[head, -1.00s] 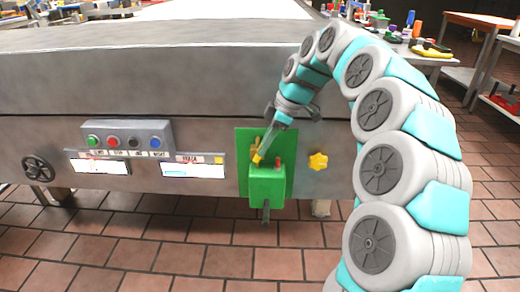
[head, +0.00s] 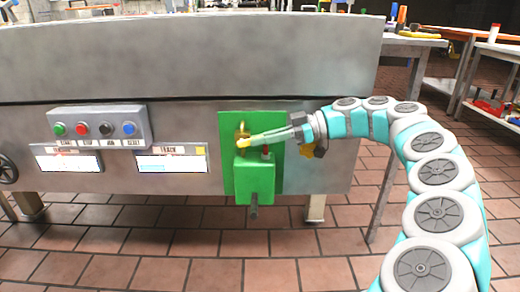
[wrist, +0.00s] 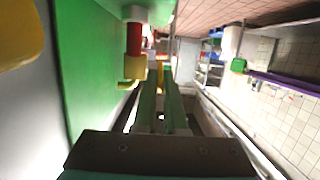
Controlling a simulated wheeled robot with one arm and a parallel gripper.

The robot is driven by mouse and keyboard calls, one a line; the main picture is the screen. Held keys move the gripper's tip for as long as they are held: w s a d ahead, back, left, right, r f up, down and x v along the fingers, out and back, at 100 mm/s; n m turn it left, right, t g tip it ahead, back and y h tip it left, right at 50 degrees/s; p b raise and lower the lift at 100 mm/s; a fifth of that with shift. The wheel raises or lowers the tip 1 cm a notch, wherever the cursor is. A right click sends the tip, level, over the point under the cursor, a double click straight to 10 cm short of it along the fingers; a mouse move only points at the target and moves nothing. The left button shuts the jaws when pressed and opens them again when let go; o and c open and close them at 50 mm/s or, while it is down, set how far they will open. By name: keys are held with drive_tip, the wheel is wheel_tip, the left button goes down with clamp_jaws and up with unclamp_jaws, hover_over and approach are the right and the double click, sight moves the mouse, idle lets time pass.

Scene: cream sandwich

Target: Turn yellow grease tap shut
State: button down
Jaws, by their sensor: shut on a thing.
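The yellow grease tap (head: 240,134) is on a green plate (head: 227,127) on the front of the grey metal machine, above a green box (head: 255,182). My gripper (head: 248,142) reaches in from the right, nearly level. Its long thin fingers are shut on the yellow tap handle, whose end shows at their tips. In the wrist view the fingers (wrist: 161,108) point away, with a strip of yellow (wrist: 160,74) between their far ends. The fingers hide part of the tap.
A red-topped fitting (head: 266,150) rises from the green box, just below my fingers. A button box (head: 98,127) and the edge of a black handwheel (head: 7,169) are at left. Brick-coloured floor is clear below.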

drive_tip(key=shift+f+y+b, duration=0.45)
drive_tip(key=shift+y+b, duration=0.25)
drive_tip(key=shift+b, duration=0.15)
drive_tip(key=c, duration=1)
unclamp_jaws()
drive_tip(key=shift+d, duration=0.15)
drive_tip(key=shift+s+d+r+p, duration=0.1)
drive_tip(key=shift+d+r+p, duration=0.05)
drive_tip(key=shift+d, duration=1.1)
drive_tip(key=shift+d+r+p, duration=0.1)
drive_tip(key=shift+d+r, duration=0.1)
drive_tip(key=shift+d, duration=1.1)
drive_tip(key=shift+s+d+r+p, duration=0.1)
drive_tip(key=shift+d+r+p, duration=0.05)
drive_tip(key=shift+d, duration=1.1)
drive_tip(key=shift+o, duration=0.4)
